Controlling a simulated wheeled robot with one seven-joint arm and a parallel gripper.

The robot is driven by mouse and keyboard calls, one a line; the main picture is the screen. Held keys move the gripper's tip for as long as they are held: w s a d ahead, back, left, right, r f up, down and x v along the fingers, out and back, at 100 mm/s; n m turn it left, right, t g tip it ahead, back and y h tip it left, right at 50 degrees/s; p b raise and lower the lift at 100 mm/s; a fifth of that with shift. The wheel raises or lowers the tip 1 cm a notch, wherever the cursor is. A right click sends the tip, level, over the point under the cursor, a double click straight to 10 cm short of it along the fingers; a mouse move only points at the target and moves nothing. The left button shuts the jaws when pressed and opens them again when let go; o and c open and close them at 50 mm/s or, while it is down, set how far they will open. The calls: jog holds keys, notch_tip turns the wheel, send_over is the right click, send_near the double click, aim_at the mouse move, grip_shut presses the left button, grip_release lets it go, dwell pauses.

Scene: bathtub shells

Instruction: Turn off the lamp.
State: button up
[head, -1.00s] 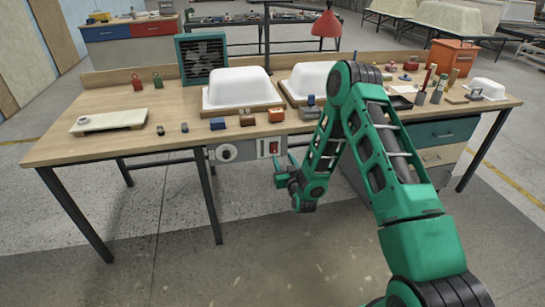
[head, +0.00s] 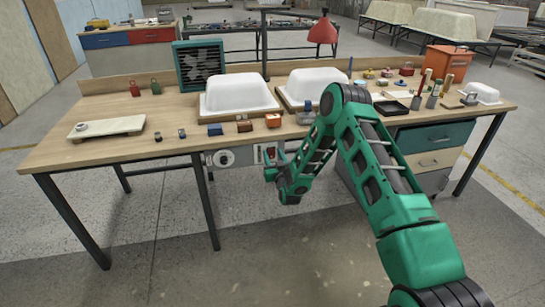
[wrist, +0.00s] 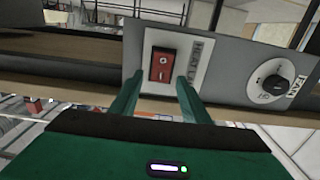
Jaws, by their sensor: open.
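A red heat lamp (head: 323,31) hangs from a dark stand behind the workbench; I cannot tell whether it is lit. A grey control panel (head: 235,158) is fixed under the bench's front edge. It carries a red rocker switch (wrist: 162,65) on a white plate with partly readable lettering that seems to start "HEAT L". My gripper (head: 273,165) is in front of the panel, close to the switch. In the wrist view my gripper (wrist: 158,84) is open and empty, its green fingers at either side of the switch's lower end. Contact cannot be told.
A round black knob (wrist: 275,86) marked FAN is on the same panel, right of the switch in the wrist view. The wooden workbench (head: 100,150) holds two white tub shells (head: 235,92) and small blocks. A drawer unit (head: 437,135) stands under its right side.

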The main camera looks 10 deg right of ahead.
jog(key=shift+w, duration=0.3)
jog(key=c, duration=1.1)
jog(key=shift+o, duration=0.2)
jog(key=shift+s+a+f+t, duration=0.1)
jog(key=shift+f+t, duration=0.2)
jog(key=shift+t, duration=0.3)
jog(key=shift+s+f+t, duration=0.15)
jog(key=shift+f+t, duration=0.05)
jog(key=shift+t, duration=0.9)
jog(key=o, duration=1.1)
jog(key=shift+c, duration=0.2)
